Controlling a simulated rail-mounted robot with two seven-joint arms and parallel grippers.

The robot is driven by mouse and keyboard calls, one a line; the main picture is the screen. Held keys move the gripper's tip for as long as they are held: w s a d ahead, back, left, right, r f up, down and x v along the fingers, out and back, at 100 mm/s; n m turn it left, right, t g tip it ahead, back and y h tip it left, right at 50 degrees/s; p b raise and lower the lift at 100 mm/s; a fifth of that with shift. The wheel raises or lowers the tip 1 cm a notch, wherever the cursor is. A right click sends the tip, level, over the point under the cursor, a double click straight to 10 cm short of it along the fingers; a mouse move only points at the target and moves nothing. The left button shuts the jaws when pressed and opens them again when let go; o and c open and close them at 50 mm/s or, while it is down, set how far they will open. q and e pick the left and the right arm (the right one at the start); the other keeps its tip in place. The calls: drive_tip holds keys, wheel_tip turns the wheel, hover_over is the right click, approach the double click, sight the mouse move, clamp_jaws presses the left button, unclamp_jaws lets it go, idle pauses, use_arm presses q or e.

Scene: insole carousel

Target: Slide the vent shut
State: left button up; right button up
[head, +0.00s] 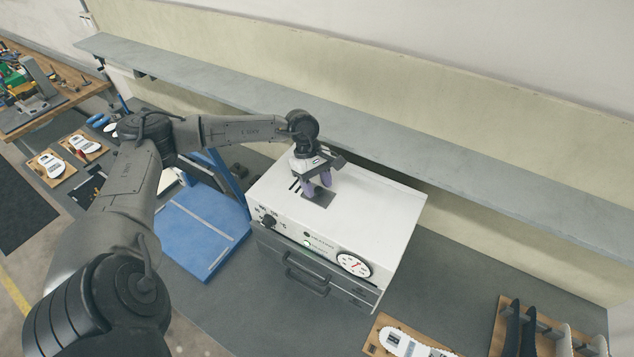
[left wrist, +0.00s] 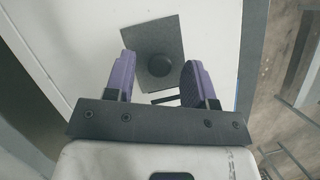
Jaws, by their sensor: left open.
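The vent is on top of a white oven box (head: 385,210). Its dark square slide plate (head: 318,201) has a round dark knob, which shows clearly in the left wrist view (left wrist: 159,66). Dark slots (head: 294,186) lie uncovered beside the plate; part of them also shows in the left wrist view (left wrist: 163,98). My left gripper (head: 318,187) is over the plate, pointing down. Its purple fingers are open, one on each side of the knob in the left wrist view, with gaps between. I cannot tell their exact height above the plate. My right gripper is not in view.
The oven front has a dial gauge (head: 353,264), a black knob (head: 268,222) and a drawer handle (head: 306,276). A grey shelf (head: 400,148) runs behind the box. A blue platform (head: 195,235) stands to the left. A wooden rack (head: 500,330) stands at the lower right.

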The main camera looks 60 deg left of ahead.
use_arm(q)
clamp_jaws()
idle(0.5)
